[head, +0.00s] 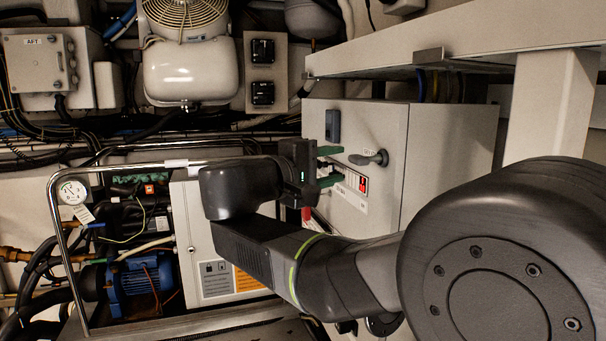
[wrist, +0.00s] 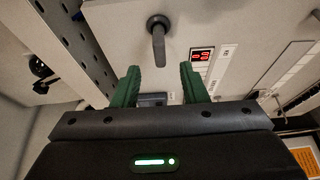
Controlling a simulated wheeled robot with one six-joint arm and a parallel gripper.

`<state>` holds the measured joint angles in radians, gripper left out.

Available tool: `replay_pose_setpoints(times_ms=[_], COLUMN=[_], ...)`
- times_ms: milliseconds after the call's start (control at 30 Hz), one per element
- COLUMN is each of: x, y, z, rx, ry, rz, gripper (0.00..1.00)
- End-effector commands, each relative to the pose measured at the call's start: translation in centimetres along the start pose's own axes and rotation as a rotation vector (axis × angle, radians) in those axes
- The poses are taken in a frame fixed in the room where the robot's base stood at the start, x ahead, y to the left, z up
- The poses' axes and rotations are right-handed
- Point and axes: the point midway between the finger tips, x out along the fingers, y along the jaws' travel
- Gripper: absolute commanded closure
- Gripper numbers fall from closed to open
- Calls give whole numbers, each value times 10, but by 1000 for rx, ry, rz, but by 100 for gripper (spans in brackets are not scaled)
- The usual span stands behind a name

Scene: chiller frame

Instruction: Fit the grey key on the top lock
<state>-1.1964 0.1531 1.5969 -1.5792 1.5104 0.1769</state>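My gripper (head: 329,167) is in front of the pale cabinet (head: 425,140), its green fingers apart. In the wrist view my gripper (wrist: 160,86) is open, with nothing seen between its fingertips. A dark grey lever (head: 370,158) with a round hub sits on the cabinet face, just beyond the fingers; it also shows in the wrist view (wrist: 158,38). I cannot tell whether it is the key or part of a lock. A blue-grey box (head: 333,125) is fixed near the cabinet's edge and shows partly beyond the fingers in the wrist view (wrist: 152,99). No separate key is clearly visible.
A red display (head: 362,184) and label strips are beside the lever. A metal rail (head: 160,163) and blue pump (head: 138,283) stand at left. A beam (head: 450,42) crosses above the cabinet. Black switches (head: 262,70) are on the back wall.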

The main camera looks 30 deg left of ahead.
Motion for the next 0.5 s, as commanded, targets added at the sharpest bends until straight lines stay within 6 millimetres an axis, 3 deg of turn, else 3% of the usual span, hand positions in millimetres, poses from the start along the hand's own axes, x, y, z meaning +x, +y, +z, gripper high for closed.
replay_pose_setpoints(times_ms=[200,500], x=[-40,-71], y=[-1,0], z=[-1,0], rx=[1,2], ry=[5,1], rz=[0,0], gripper=[61,61])
